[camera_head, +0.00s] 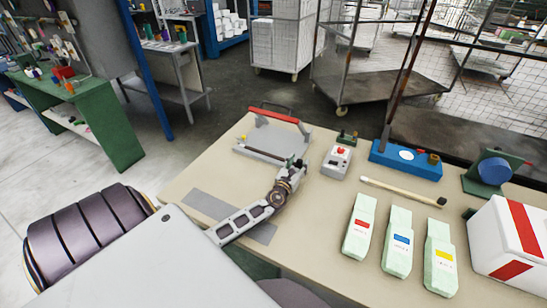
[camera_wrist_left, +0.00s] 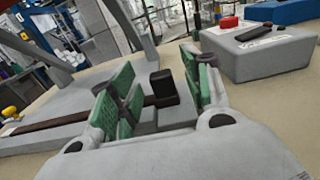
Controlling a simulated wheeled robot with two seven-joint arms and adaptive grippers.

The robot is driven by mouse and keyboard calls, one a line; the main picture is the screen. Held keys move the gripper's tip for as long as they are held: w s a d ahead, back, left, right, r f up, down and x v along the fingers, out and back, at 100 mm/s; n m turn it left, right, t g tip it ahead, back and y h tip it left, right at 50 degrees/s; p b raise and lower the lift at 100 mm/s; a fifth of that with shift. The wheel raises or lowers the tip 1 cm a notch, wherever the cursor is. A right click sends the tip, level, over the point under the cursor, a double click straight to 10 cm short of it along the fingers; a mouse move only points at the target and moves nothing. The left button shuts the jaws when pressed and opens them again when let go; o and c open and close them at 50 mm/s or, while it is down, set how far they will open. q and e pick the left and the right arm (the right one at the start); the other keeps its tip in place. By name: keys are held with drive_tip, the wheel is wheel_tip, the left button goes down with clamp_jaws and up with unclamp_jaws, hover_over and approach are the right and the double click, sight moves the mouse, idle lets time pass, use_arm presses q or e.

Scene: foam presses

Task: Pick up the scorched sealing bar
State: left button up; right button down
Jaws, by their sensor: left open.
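The scorched sealing bar (camera_head: 262,154) is a thin dark strip lying along the front of the grey press (camera_head: 275,136). In the left wrist view it is a dark brown bar (camera_wrist_left: 70,122) on the grey base, with a black block (camera_wrist_left: 163,88) at its near end. My left gripper (camera_head: 291,165) is at the right end of the bar. Its green-padded fingers (camera_wrist_left: 157,92) are apart, and the black block shows between them. I cannot tell whether the pads touch it. My right gripper is not in view.
A grey control box with a red button (camera_head: 338,160) stands close right of the press. A blue block (camera_head: 405,161), a long stick (camera_head: 402,191), several pale pouches (camera_head: 398,243) and a white red-striped box (camera_head: 490,235) are further right. The press's red-handled arm (camera_head: 279,115) is raised.

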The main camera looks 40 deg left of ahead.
use_arm(q)
drive_tip(key=shift+w+a, duration=0.1)
drive_tip(key=shift+w, duration=0.45)
drive_tip(key=shift+c, duration=0.5)
clamp_jaws()
